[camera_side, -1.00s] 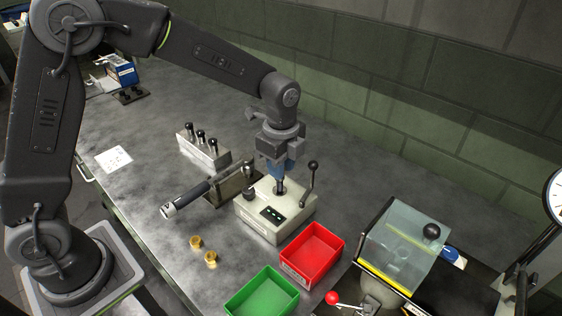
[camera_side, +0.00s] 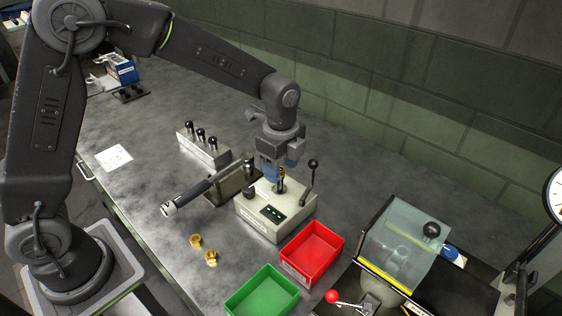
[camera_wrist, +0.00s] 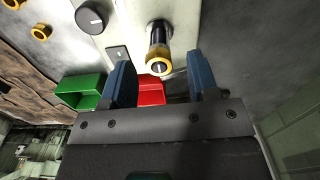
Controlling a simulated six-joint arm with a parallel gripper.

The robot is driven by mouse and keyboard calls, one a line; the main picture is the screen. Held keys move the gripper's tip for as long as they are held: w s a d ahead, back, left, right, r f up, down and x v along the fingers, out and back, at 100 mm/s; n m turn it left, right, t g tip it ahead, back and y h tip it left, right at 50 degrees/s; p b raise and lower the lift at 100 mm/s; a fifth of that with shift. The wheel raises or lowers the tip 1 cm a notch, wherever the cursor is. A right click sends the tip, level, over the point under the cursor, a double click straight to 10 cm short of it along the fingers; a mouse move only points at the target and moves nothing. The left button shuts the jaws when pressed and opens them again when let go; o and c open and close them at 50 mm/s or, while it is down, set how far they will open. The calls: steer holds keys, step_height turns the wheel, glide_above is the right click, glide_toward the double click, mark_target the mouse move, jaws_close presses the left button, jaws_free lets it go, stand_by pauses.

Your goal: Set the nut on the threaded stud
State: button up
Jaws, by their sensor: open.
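A brass nut (camera_wrist: 158,64) sits around the upper end of the dark threaded stud (camera_wrist: 158,36), which stands on the grey machine block (camera_side: 262,228). In the side view the nut (camera_side: 282,174) shows as a small gold spot just under my jaws. How far it is threaded on, I cannot tell. My gripper (camera_side: 281,169) is open over the stud. In the wrist view its two blue fingers (camera_wrist: 160,70) stand apart on either side of the nut, with gaps to both.
Two loose brass nuts (camera_side: 195,242) (camera_side: 211,259) lie on the bench. A lever (camera_side: 313,178) rises close right of my gripper. A red bin (camera_side: 312,253) and a green bin (camera_side: 262,297) stand in front; a clear-guarded machine (camera_side: 402,250) is at right.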

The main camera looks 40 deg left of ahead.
step_height(320, 180, up, 14)
stand_by(0.5)
steer(key=shift+f, duration=0.1)
steer(key=s+a+r+n+t, duration=0.1)
steer(key=s+a+r+n, duration=0.15)
steer(key=s+n, duration=0.2)
steer(key=s+a+r+n+t, duration=0.2)
steer(key=s+a+n, duration=0.15)
steer(key=s, duration=0.25)
steer(key=s+a+f+n+t, duration=0.2)
steer(key=s+f+n, duration=0.2)
steer(key=s+n, duration=0.5)
steer(key=shift+s+f+t, duration=0.2)
steer(key=shift+s+t, duration=0.1)
steer(key=shift+s, duration=0.8)
steer(key=shift+c, duration=0.4)
